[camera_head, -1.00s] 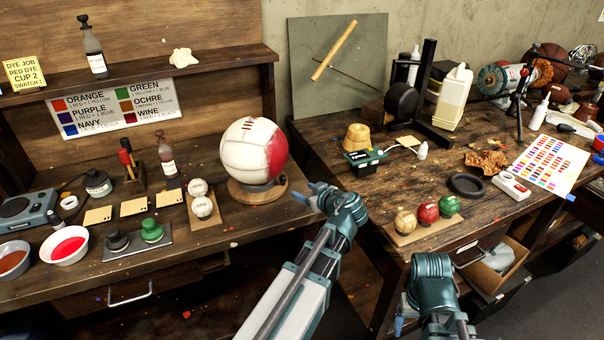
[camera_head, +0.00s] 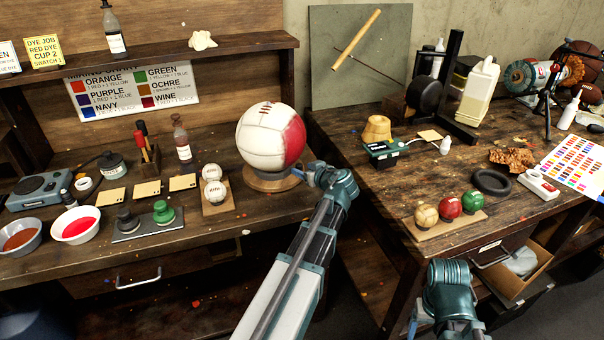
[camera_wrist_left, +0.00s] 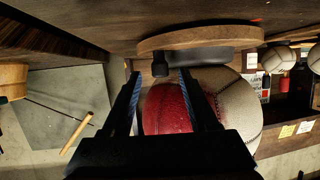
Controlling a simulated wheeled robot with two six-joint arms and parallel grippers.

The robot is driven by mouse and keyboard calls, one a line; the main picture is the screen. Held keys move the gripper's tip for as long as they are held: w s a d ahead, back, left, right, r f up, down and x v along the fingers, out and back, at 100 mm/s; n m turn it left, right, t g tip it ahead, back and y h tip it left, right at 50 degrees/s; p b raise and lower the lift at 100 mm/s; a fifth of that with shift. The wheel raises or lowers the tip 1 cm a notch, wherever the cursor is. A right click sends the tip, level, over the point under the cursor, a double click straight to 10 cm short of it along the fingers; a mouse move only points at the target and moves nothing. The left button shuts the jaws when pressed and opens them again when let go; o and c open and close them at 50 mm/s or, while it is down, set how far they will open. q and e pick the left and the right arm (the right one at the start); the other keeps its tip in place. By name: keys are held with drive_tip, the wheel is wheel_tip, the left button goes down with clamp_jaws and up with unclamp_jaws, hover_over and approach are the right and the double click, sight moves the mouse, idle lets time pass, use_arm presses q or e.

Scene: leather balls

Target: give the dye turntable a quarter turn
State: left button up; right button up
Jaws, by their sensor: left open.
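The dye turntable is a round wooden disc (camera_head: 262,184) on the left bench, with a white and red leather ball (camera_head: 265,137) on it. The wrist view is upside down and shows the disc's underside-up rim (camera_wrist_left: 200,37), the ball (camera_wrist_left: 168,110) and a short dark peg (camera_wrist_left: 160,66) at the disc's edge. My left gripper (camera_head: 306,172) is at the disc's right side; in the wrist view its open fingers (camera_wrist_left: 161,76) stand either side of the peg. I cannot tell whether they touch it. My right gripper (camera_head: 416,326) shows only partly at the bottom edge.
Two white balls (camera_head: 213,183) on a small board stand just left of the turntable. A gap separates this bench from the right bench, where small coloured balls (camera_head: 450,207) sit.

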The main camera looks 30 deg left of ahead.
use_arm(q)
drive_tip(key=shift+x, duration=1)
clamp_jaws()
idle(0.8)
